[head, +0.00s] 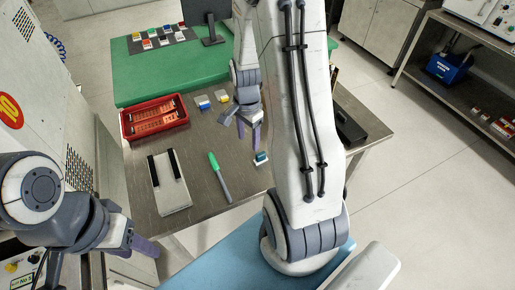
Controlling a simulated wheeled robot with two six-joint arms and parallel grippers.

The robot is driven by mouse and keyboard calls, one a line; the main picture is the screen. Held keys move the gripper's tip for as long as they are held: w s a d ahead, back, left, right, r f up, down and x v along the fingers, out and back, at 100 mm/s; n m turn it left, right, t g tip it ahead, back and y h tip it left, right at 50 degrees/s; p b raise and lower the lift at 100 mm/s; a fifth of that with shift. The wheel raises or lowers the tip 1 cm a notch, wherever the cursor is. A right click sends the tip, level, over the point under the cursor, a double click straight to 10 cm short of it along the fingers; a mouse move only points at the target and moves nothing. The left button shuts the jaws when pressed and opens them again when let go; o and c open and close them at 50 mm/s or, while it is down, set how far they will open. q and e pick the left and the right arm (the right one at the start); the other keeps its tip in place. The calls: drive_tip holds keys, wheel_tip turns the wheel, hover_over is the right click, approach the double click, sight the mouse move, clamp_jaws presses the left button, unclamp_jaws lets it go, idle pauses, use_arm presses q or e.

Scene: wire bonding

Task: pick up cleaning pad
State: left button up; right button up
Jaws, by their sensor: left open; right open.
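A small block with a teal and white look (261,158), which may be the cleaning pad, lies on the grey worktable (225,150) near its front edge. My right gripper (248,133) is open and empty, pointing down over the table just behind and left of that block, apart from it. My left gripper (146,246) is open and empty in front of the table at lower left, far from the block. My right arm covers part of the table to the right of the block.
A red tray (128,117) stands at the table's left. A pale slab with black strips (188,187) and a green-handled tool (213,161) lie in front. Small yellow-marked blocks (202,102) sit behind. A green mat (130,90) holds coloured pieces. A dark box (349,129) stands right.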

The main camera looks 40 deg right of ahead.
sight(261, 154)
drive_tip(key=d+m, duration=0.1)
drive_tip(key=d+f+m, duration=0.1)
drive_tip(key=d, duration=0.1)
drive_tip(key=s+d, duration=0.1)
drive_tip(key=shift+d+f+m, duration=0.15)
drive_tip(key=shift+f+m, duration=0.15)
drive_tip(key=shift+m, duration=0.1)
drive_tip(key=f, duration=0.3)
drive_tip(key=f+p, duration=0.1)
drive_tip(key=shift+s+d+f, duration=0.1)
drive_tip(key=shift+d+f, duration=0.15)
drive_tip(key=shift+f, duration=0.1)
drive_tip(key=f, duration=0.1)
drive_tip(key=f+p, duration=0.1)
drive_tip(key=f, duration=0.2)
drive_tip(key=shift+w+a+f, duration=0.15)
drive_tip(key=shift+w+f, duration=0.1)
drive_tip(key=shift+f, duration=0.15)
drive_tip(key=shift+f+p, duration=0.3)
drive_tip(key=shift+f, duration=0.3)
clamp_jaws()
